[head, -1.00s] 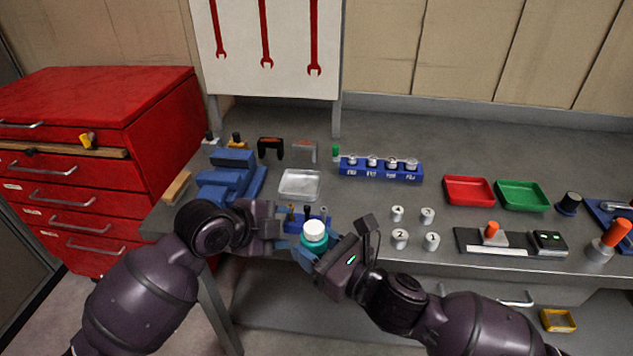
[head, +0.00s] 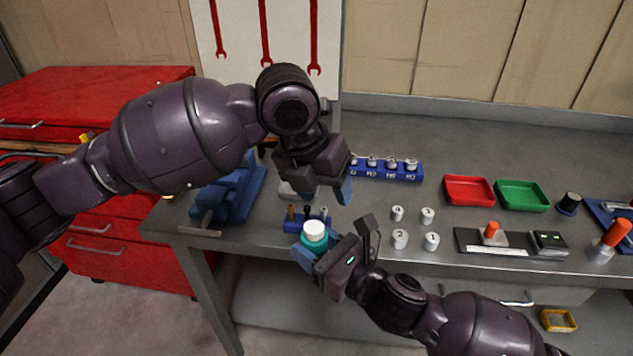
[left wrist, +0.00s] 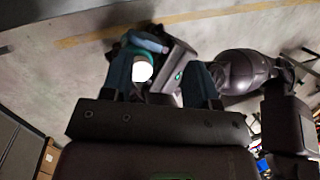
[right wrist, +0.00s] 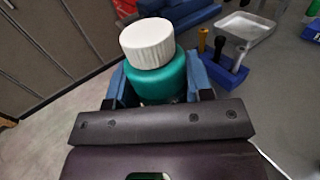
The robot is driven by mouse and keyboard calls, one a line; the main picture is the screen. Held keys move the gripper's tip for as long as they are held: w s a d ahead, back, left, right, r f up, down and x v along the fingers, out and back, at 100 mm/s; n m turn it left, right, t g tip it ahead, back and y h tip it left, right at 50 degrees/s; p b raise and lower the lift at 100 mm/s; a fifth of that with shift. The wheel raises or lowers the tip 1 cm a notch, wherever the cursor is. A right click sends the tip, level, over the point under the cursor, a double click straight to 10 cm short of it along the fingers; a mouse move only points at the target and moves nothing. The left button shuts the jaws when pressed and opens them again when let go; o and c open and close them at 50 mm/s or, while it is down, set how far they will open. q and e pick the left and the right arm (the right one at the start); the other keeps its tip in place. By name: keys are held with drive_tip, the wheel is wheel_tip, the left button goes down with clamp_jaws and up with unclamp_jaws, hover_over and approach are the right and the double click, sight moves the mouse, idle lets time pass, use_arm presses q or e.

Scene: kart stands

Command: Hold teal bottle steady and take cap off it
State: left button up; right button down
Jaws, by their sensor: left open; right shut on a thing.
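My right gripper (head: 312,254) is shut on the bottle's body from the right. In the right wrist view the bottle (right wrist: 160,84) sits between the blue fingers, and the ribbed cap (right wrist: 147,42) is clear of them. My left gripper (head: 328,196) is open and empty, pointing down above the bench, higher than the bottle and beyond it. In the left wrist view the cap (left wrist: 142,71) shows between its fingers, beside the left one.
Behind the bottle is a small blue holder (head: 298,224) with several upright tools. A blue vise (head: 226,200) stands left. Several white numbered pieces (head: 400,238), a red tray (head: 468,190) and a green tray (head: 522,195) lie right. A blue rack (head: 385,171) stands further back.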

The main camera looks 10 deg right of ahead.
sight(316, 226)
use_arm(q)
drive_tip(key=m+y, duration=0.1)
drive_tip(key=s+r+m, duration=0.1)
drive_tip(key=a+r+m+y, duration=0.1)
drive_tip(key=m, duration=0.1)
drive_tip(key=shift+s+g+y, duration=0.3)
drive_tip(key=shift+s+a+r+m+y, duration=0.35)
drive_tip(key=shift+m+y, duration=0.25)
drive_tip(key=shift+m, duration=0.3)
drive_tip(key=shift+f, duration=3.9)
